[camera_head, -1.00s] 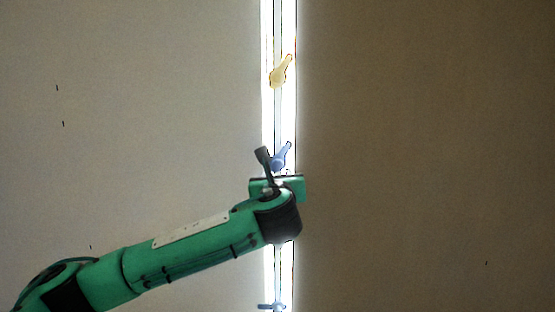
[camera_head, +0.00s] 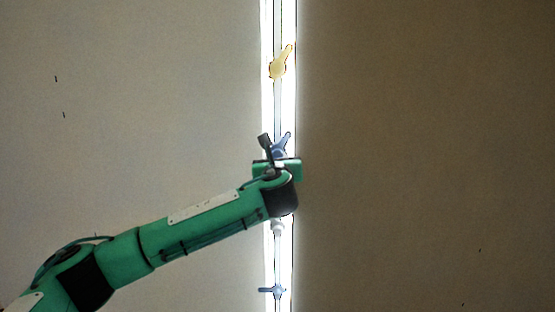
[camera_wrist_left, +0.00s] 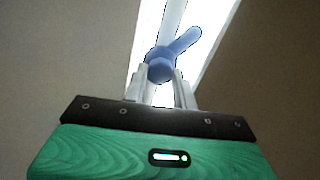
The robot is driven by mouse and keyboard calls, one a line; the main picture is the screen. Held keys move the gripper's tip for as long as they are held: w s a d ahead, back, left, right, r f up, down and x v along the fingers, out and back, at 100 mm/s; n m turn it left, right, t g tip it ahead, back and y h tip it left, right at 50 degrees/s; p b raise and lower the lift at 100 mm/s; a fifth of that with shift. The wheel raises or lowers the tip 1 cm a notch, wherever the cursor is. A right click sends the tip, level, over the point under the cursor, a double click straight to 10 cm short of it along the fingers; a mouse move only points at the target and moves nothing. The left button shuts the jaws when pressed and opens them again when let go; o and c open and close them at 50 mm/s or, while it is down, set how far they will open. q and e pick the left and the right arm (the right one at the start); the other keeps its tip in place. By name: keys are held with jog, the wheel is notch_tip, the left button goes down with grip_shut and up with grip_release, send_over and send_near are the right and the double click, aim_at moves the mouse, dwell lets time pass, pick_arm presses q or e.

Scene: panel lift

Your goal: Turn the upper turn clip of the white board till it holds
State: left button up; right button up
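The white board (camera_head: 286,110) shows as a narrow, bright upright strip. A blue turn clip (camera_head: 281,146) sits on it mid-height, its lever slanting up to the right; this clip also shows in the left wrist view (camera_wrist_left: 160,66). A yellow clip (camera_head: 278,68) is above it, also slanting up-right. Another blue clip (camera_head: 277,291) is near the bottom, its lever pointing left. My left gripper (camera_wrist_left: 161,82) is just below the middle blue clip, its two pale fingers apart at either side of the hub. I cannot tell whether they touch it. My right gripper is out of view.
A plain beige panel (camera_head: 120,130) lies left of the strip and a darker brown one (camera_head: 430,150) right of it. A pale round fitting (camera_head: 278,227) shows on the strip below my left wrist. Both panels look clear of obstacles.

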pick_arm(q)
jog(key=shift+n+b, duration=7.6)
jog(key=shift+n, duration=4.3)
jog(key=o, duration=0.7)
jog(key=shift+s, duration=0.1)
